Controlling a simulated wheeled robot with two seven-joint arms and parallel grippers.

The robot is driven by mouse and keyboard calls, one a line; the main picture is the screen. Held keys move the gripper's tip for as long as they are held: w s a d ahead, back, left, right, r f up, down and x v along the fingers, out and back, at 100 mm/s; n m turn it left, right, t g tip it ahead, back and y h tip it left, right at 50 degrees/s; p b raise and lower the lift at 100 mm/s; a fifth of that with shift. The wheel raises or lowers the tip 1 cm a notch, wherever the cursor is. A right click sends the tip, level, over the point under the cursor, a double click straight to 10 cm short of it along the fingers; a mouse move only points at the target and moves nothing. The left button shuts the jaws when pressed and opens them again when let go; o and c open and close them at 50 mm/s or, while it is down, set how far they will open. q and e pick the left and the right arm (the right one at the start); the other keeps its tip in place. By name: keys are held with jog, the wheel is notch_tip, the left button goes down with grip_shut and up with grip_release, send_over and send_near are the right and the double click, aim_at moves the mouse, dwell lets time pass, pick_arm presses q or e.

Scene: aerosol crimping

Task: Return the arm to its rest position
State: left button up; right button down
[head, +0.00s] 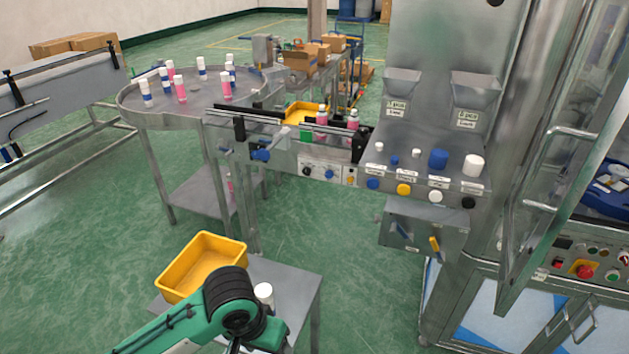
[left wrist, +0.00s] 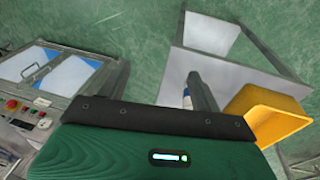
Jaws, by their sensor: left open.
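My left arm (head: 232,305), green with a black joint, reaches in from the bottom left of the head view, over the front of a small grey table (head: 290,275). My left gripper (left wrist: 203,95) is open; one dark finger shows past the black edge in the left wrist view. A bottle with a white cap (head: 264,293) stands on the small table just behind the arm. It shows partly beside the finger in the left wrist view (left wrist: 187,92); I cannot tell whether they touch. My right gripper is in neither view.
A yellow bin (head: 203,265) sits on the small table, close to the arm. A round table (head: 200,105) holds several bottles behind. The crimping machine (head: 425,180) with its open glass door (head: 545,150) stands at right. Green floor (head: 90,250) is free at left.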

pick_arm(q)
jog(key=s+a+f+n+t+y, duration=0.25)
jog(key=s+a+f, duration=0.65)
jog(key=s+a, duration=0.5)
notch_tip(320, 180, down, 29)
jog(key=m, duration=0.1)
jog(key=s+a+f+g, duration=0.2)
jog(key=s+a+f, duration=0.1)
jog(key=s+f, duration=1.6)
notch_tip(320, 180, down, 3)
jog(key=shift+a+r, duration=0.15)
jog(key=shift+r, duration=0.05)
jog(key=shift+h, duration=0.25)
